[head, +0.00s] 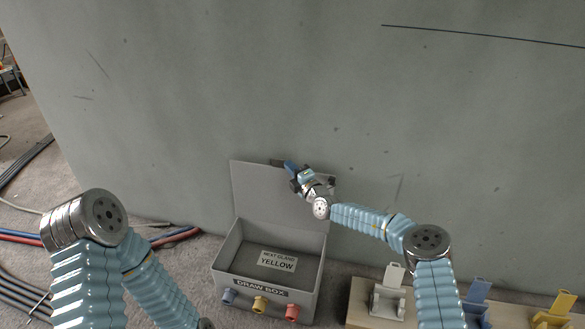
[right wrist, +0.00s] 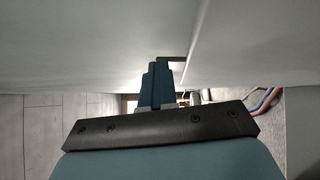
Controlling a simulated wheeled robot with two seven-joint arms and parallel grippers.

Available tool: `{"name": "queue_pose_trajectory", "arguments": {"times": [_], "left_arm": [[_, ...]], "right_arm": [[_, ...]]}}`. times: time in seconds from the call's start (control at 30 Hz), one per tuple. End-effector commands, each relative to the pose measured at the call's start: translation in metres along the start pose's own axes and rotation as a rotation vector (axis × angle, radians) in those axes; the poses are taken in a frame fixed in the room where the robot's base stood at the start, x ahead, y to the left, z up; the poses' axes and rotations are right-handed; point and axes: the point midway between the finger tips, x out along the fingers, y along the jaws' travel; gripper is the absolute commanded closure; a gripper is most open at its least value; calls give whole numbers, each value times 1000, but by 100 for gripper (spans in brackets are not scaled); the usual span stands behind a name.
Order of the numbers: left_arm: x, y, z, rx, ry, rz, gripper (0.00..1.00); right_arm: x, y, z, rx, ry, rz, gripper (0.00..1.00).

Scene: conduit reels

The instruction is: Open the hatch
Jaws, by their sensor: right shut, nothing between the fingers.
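The hatch is the grey lid (head: 255,195) of the draw box (head: 304,274). It stands raised at the back of the box, close to the wall, and the box is open. My right gripper (head: 286,165) is at the lid's top edge, its blue fingers shut and empty. In the right wrist view the shut fingers (right wrist: 155,86) point along a pale surface, beside a small dark bracket (right wrist: 177,61). I cannot tell whether they touch the lid. My left arm is at the lower left, but its gripper is out of view.
A label (head: 277,261) in the box reads "NEXT GLAND: YELLOW". A wooden board (head: 358,303) with coloured clips stands at right. Red and blue conduits (head: 20,236) lie at left. The grey wall (head: 200,100) closes the back.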

Motion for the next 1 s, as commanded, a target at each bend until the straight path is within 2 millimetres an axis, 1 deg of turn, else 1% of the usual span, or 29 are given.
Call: {"name": "queue_pose_trajectory", "arguments": {"times": [0.03, 0.2, 0.27, 0.33, 0.47, 0.7, 0.8, 0.9, 1.0], "left_arm": [[0, 0, 0, 0, 0, 0, 60], [-1, 0, 0, 0, 0, 0, 60], [-3, 1, 0, 0, 0, 0, 60], [-5, 2, 0, 1, 0, 0, 60], [-9, 4, 0, 1, -1, 1, 60], [-12, 5, 0, 2, -2, 1, 60], [-12, 5, 0, 2, -2, 2, 60], [-12, 5, 0, 2, -2, 1, 60], [-12, 5, 0, 2, -2, 1, 60]], "right_arm": [[5, 16, 15, -1, -34, 27, 100], [2, 18, 15, -3, -33, 29, 100], [-2, 18, 15, -2, -32, 29, 100], [-11, 19, 15, -4, -31, 29, 100], [-39, 16, 14, -5, -27, 22, 100], [-102, 12, 6, -5, -14, 15, 100], [-122, 11, 4, -5, -11, 14, 100], [-136, 10, 3, -5, -8, 14, 100], [-144, 10, 1, -5, -5, 14, 100]]}}
